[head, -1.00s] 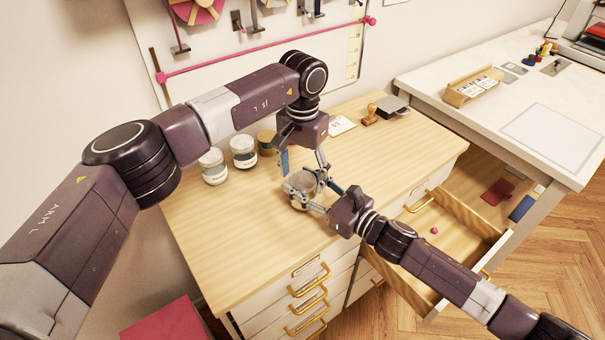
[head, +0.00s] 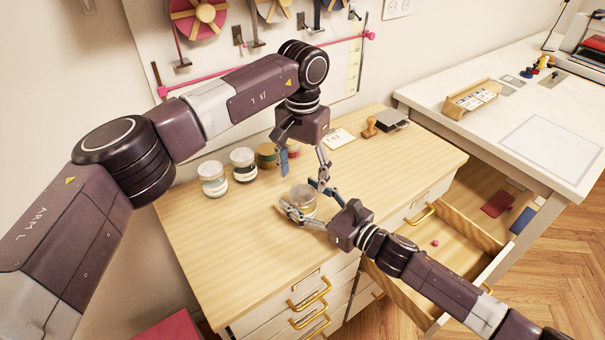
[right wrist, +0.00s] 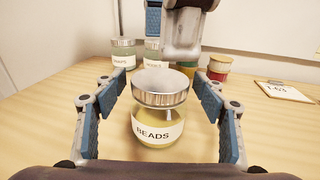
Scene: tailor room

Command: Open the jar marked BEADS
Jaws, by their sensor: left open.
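The jar marked BEADS (right wrist: 158,125) is a round glass jar with yellow contents and a white label. It stands upright on the wooden counter, and its silver lid (right wrist: 160,88) sits on top. In the head view the jar (head: 302,203) is partly hidden by fingers. My right gripper (head: 312,200) is open, with its fingers on either side of the jar and a visible gap to each in the right wrist view (right wrist: 158,130). My left gripper (head: 304,168) points down, open, above and behind the jar. One of its fingers rises behind the lid in the wrist view.
Other lidded jars (head: 213,180) stand at the counter's back left. A card (head: 338,138), a wooden stamp (head: 370,127) and a dark pad (head: 392,119) lie at the back. A drawer (head: 450,245) stands open at the right. The counter's front left is clear.

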